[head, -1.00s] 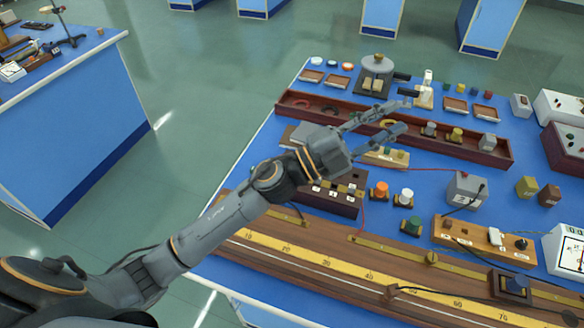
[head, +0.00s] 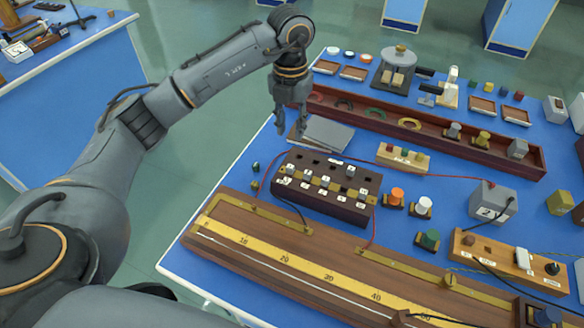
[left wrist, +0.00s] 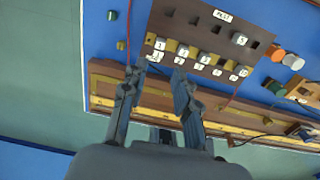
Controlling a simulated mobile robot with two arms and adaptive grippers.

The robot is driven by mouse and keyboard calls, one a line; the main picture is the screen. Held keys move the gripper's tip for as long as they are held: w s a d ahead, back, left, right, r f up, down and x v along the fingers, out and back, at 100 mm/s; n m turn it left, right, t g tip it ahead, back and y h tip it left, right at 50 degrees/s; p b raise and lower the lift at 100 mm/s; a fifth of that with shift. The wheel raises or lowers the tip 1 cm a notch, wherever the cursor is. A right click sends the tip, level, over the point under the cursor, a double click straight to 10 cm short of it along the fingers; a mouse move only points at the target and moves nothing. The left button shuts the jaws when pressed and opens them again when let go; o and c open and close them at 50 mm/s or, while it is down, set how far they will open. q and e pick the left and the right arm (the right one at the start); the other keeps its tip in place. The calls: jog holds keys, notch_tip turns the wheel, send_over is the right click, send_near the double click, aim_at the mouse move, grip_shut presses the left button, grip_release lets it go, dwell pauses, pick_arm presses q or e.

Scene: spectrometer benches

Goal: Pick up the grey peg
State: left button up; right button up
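A dark brown plug box (head: 356,208) stands behind the long wooden ruler board. Small grey pegs stand in it; one (left wrist: 240,38) sits apart in the back row in the left wrist view, and it also shows in the head view (head: 350,171). A small dark grey-green peg (head: 256,167) is on the blue bench left of the box; it also shows in the left wrist view (left wrist: 112,15). I cannot tell which is meant. My left gripper (head: 283,130) points down, open and empty, above the bench's left edge. My right gripper is out of view.
A grey flat slab (head: 330,134) lies behind the plug box. A long dark red tray (head: 470,155) with rings and blocks runs behind it. The ruler board (head: 225,262) fills the front. Red and dark wires cross near the box.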

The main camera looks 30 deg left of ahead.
pick_arm(q)
send_over(290, 166)
notch_tip(290, 166, down, 7)
jog(key=shift+r+p, duration=0.1)
jog(key=shift+p, duration=0.35)
jog(key=shift+d+f+p, duration=0.1)
jog(key=shift+f+p, duration=0.3)
jog(key=shift+f, duration=0.3)
notch_tip(290, 166, down, 4)
jog(key=shift+s+r+p, duration=0.1)
jog(key=shift+r+p, duration=0.1)
jog(key=shift+p, duration=0.4)
jog(key=shift+f, duration=0.3)
grip_shut()
